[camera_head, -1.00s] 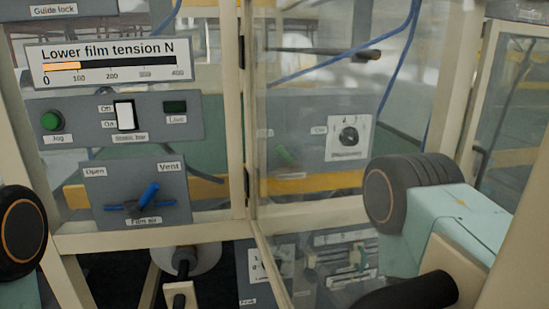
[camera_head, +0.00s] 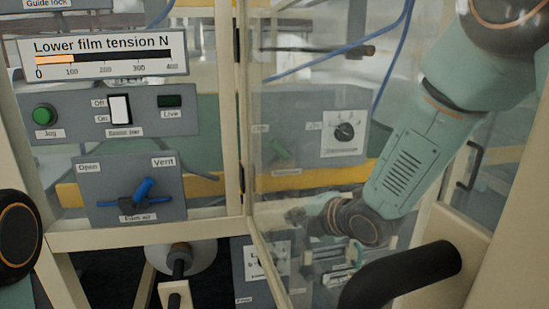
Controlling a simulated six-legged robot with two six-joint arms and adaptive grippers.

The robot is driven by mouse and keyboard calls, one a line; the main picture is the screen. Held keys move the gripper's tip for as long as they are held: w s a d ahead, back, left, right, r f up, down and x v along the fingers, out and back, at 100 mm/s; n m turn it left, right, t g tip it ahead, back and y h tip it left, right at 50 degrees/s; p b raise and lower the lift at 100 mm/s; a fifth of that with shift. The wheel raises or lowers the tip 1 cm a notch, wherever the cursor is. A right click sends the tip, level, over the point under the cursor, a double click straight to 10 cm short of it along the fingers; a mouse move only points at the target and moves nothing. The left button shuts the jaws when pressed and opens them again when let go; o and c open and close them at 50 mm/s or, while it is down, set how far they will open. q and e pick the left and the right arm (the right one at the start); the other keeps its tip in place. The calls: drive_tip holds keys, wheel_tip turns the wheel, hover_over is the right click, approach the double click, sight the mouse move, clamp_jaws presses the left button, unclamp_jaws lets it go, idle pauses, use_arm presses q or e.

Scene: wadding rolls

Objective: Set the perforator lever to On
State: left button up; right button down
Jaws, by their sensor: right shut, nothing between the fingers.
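A small green lever (camera_head: 280,148) shows through the clear pane on a grey panel right of the cream post. Its small labels are too blurred to read, so I cannot tell whether it is the perforator lever or how it is set. My right arm comes in from the upper right and bends down. My right gripper (camera_head: 297,215) is small and hazy at its end, seen through the pane, below and slightly right of the green lever and apart from it. It is shut and empty. My left gripper is out of view; only a joint of that arm shows at the left edge.
A dial knob (camera_head: 344,131) sits right of the green lever. Left of the post are a blue Vent lever (camera_head: 143,190), a white rocker switch (camera_head: 119,109) and a green Jog button (camera_head: 43,115). A black handle (camera_head: 400,275) stands at the lower right. Lower panels show below my gripper.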

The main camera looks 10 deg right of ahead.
drive_tip(key=w+r+n+t+y, duration=0.1)
drive_tip(key=w+r+n, duration=0.2)
drive_tip(key=r, duration=0.7)
drive_tip(key=a+n, duration=0.1)
drive_tip(key=n, duration=0.1)
drive_tip(key=shift+n+t, duration=0.3)
drive_tip(key=shift+w+d, duration=0.1)
drive_tip(key=w, duration=0.9)
drive_tip(key=shift+w+a+f+p, duration=0.15)
drive_tip(key=shift+a+f+p, duration=0.15)
drive_tip(key=shift+a+p, duration=0.15)
drive_tip(key=shift+d+r, duration=0.1)
drive_tip(key=shift+d, duration=0.1)
